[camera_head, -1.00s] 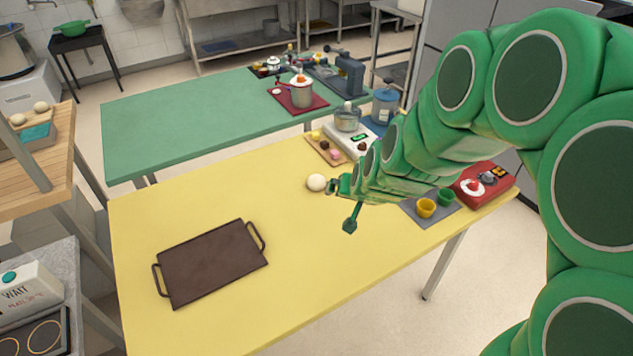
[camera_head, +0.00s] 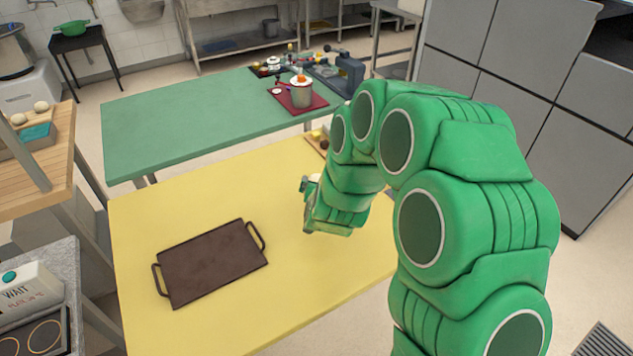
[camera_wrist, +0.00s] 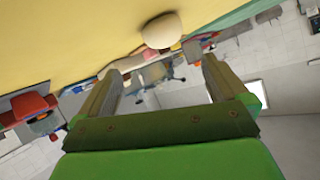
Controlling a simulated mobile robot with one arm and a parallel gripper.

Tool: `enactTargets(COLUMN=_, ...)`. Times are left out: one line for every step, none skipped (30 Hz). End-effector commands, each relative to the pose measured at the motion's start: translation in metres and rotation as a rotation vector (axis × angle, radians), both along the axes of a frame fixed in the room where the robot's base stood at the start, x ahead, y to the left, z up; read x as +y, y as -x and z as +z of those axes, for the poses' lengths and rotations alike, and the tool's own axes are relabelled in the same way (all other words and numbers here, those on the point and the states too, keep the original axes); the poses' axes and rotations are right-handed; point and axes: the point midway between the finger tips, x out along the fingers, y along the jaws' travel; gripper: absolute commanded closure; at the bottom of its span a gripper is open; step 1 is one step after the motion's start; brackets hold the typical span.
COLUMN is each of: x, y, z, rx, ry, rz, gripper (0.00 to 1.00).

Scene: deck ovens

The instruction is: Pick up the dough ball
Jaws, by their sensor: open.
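A pale round dough ball (camera_wrist: 162,30) sits on the yellow table. In the wrist view it is at the top, just beyond my fingertips and apart from them. In the head view only a pale sliver of it (camera_head: 315,177) shows behind my gripper (camera_head: 307,186). In the wrist view my gripper (camera_wrist: 158,75) is open, with nothing between its two fingers.
A dark brown tray (camera_head: 212,264) with two handles lies on the left of the yellow table (camera_head: 160,215). A green table (camera_head: 170,120) stands behind. Two pale balls (camera_head: 41,107) lie on the wooden shelf at left. My arm hides the yellow table's right side.

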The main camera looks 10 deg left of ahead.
Motion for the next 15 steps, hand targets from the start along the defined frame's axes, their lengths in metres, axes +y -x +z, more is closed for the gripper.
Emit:
enactTargets(x=0.001, y=-0.001, z=-0.001, rx=-0.001, ry=0.000, rz=0.000, gripper=0.00)
enactTargets(x=0.001, y=-0.003, z=-0.002, rx=-0.001, ry=0.000, rz=-0.001, gripper=0.00)
enactTargets(x=0.001, y=-0.004, z=-0.003, rx=0.000, ry=0.000, rz=-0.001, gripper=0.00)
enactTargets(x=0.002, y=-0.006, z=-0.004, rx=0.001, ry=0.001, rz=-0.001, gripper=0.00)
enactTargets(x=0.002, y=-0.008, z=-0.006, rx=0.002, ry=0.002, rz=0.000, gripper=0.00)
enactTargets(x=0.003, y=-0.010, z=-0.008, rx=0.003, ry=0.002, rz=0.000, gripper=0.00)
enactTargets(x=0.004, y=-0.012, z=-0.009, rx=0.004, ry=0.002, rz=0.001, gripper=0.00)
enactTargets(x=0.005, y=-0.014, z=-0.010, rx=0.004, ry=0.002, rz=0.001, gripper=0.00)
enactTargets(x=0.005, y=-0.016, z=-0.012, rx=0.004, ry=0.002, rz=0.001, gripper=0.00)
enactTargets(x=0.006, y=-0.018, z=-0.012, rx=0.004, ry=0.002, rz=0.001, gripper=0.00)
enactTargets(x=0.006, y=-0.019, z=-0.013, rx=0.004, ry=0.002, rz=0.001, gripper=0.00)
enactTargets(x=0.007, y=-0.021, z=-0.013, rx=0.003, ry=0.002, rz=0.000, gripper=0.00)
enactTargets(x=0.007, y=-0.021, z=-0.013, rx=0.003, ry=0.001, rz=0.001, gripper=0.00)
enactTargets(x=0.007, y=-0.022, z=-0.013, rx=0.003, ry=0.001, rz=0.001, gripper=0.00)
enactTargets(x=0.008, y=-0.023, z=-0.014, rx=0.002, ry=0.001, rz=0.001, gripper=0.00)
